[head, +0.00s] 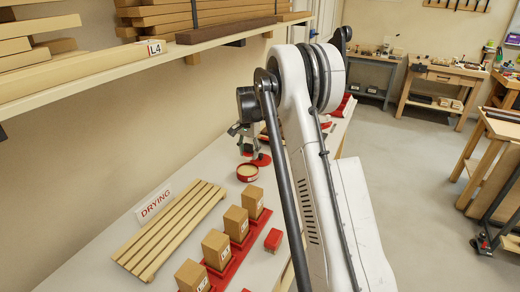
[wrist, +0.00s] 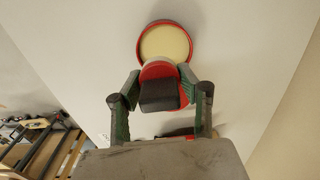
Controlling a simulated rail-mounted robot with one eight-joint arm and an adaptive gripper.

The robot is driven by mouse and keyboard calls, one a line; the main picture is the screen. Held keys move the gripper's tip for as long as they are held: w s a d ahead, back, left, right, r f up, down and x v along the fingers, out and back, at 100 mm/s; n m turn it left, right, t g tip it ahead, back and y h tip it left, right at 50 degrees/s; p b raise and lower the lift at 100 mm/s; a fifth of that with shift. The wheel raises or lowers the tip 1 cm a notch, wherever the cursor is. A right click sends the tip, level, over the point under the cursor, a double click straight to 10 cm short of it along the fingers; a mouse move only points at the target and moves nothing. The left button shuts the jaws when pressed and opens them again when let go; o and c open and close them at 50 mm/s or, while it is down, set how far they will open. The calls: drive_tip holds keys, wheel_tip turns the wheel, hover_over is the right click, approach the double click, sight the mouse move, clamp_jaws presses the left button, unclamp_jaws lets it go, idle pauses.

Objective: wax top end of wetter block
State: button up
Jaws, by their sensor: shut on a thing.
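Several tan blocks with white labels stand upright in a row on a red base (head: 225,268) on the bench. They include a front block (head: 192,275), a second block (head: 216,248), a third block (head: 236,222) and a far block (head: 252,200). The labels are too small to read surely. A round red-rimmed tin of pale wax (head: 247,173) lies beyond them; it also shows in the wrist view (wrist: 165,42). My gripper (wrist: 160,90) is shut on a dark and red applicator (wrist: 158,94), close to the tin. Whether they touch is unclear.
A slatted wooden rack (head: 172,228) lies beside a DRYING sign (head: 154,203) on the left. A small red object (head: 273,239) sits right of the blocks. A loaded timber shelf (head: 130,62) overhangs the bench. My arm hides part of the bench.

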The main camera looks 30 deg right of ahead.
sight(248, 171)
drive_tip(key=shift+w+a+f, duration=0.15)
drive_tip(key=shift+w+a, duration=0.1)
drive_tip(key=shift+w, duration=0.1)
drive_tip(key=shift+f+b, duration=0.9)
drive_tip(key=shift+f, duration=2.05)
drive_tip(key=shift+f+b, duration=0.55)
drive_tip(key=shift+b, duration=0.2)
idle(0.8)
drive_tip(key=shift+r, duration=0.1)
drive_tip(key=shift+r+p, duration=0.95)
drive_tip(key=shift+r, duration=2.5)
